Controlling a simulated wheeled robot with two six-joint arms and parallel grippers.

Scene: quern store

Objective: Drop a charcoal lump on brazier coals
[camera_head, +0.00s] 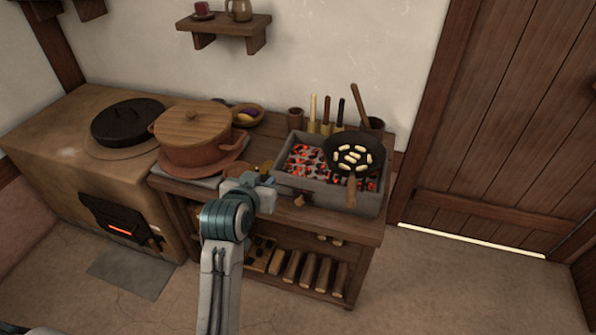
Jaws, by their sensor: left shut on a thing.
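The brazier (335,194) is a grey rectangular trough on the right part of the wooden bench. Its red-glowing coals (303,160) show on the left side. A black pan (355,150) with several pale pieces sits over its right part. My left gripper (266,180) is at the bench's front, just left of the brazier. It is shut on a small dark thing, likely a charcoal lump, mostly hidden by the gripper. My right gripper is not in view.
A lidded clay pot (193,140) stands left of my gripper. A clay stove (75,150) with a black lid (127,122) is further left. Utensils (327,112) stand behind the brazier. Split logs (308,270) lie on the bench's lower shelf. A wooden door (505,130) is at right.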

